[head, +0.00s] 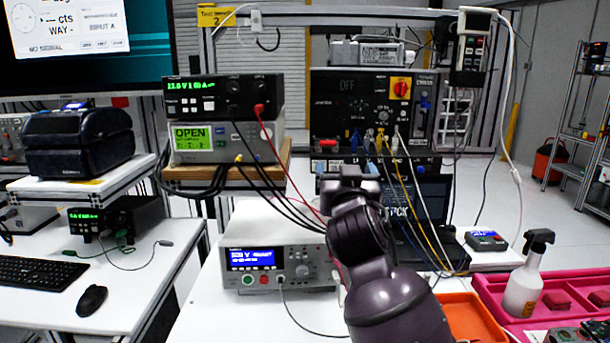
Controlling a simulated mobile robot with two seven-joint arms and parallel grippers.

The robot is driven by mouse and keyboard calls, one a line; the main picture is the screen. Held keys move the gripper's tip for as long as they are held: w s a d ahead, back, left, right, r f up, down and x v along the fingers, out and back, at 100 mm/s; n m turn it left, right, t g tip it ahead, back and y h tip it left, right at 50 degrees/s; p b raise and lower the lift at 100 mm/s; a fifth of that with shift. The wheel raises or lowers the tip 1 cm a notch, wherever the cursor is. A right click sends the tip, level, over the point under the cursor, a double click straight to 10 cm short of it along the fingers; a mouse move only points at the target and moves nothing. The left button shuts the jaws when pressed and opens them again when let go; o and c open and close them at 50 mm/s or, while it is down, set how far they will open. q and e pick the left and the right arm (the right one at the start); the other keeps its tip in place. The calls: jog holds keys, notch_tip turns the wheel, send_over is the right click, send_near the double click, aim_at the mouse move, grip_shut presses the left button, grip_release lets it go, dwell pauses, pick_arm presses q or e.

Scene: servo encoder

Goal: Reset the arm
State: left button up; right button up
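One dark purple arm of mine rises from the bottom edge, right of the middle, in the head view. I take it to be my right arm. It is bent, and its end points away from me toward the test instruments. My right gripper (348,178) is at its top end, in front of the lower part of the black instrument rack. The fingers are dark and foreshortened, so their opening does not show. I see nothing clearly held in it. My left gripper and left arm are not in view.
A black rack (337,110) with a red-yellow switch and several cables stands behind the gripper. A white tester (265,268) sits left of the arm. A spray bottle (526,280) stands in a pink tray (490,300) at right, beside an orange tray (470,318). Cables hang near the arm.

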jog(key=s+d+f+g+h, duration=0.1)
jog(key=s+d+f+g, duration=0.25)
jog(key=f, duration=0.45)
jog(key=s+d+f+g, duration=0.2)
jog(key=s+d+f, duration=0.25)
jog(key=f, duration=0.45)
jog(key=s+d+f+g+h, duration=0.1)
jog(key=s+d+f+g, duration=0.15)
jog(key=d+f, duration=0.4)
jog(key=s+d+f+g, duration=0.25)
jog(key=s+f, duration=0.25)
jog(key=s, duration=0.5)
jog(key=s+d+f+g+y, duration=0.1)
jog(key=s+f+g, duration=0.35)
jog(key=s, duration=0.55)
jog(key=s+d+f+g, duration=0.2)
jog(key=s+f, duration=0.4)
jog(key=s, duration=0.5)
jog(key=w+f+n+t+y, duration=0.1)
jog(key=w+f+t, duration=0.6)
jog(key=f, duration=0.4)
jog(key=shift+d+t, duration=0.15)
jog(key=shift+t, duration=0.35)
jog(key=shift+r, duration=0.1)
jog(key=shift+c, duration=0.3)
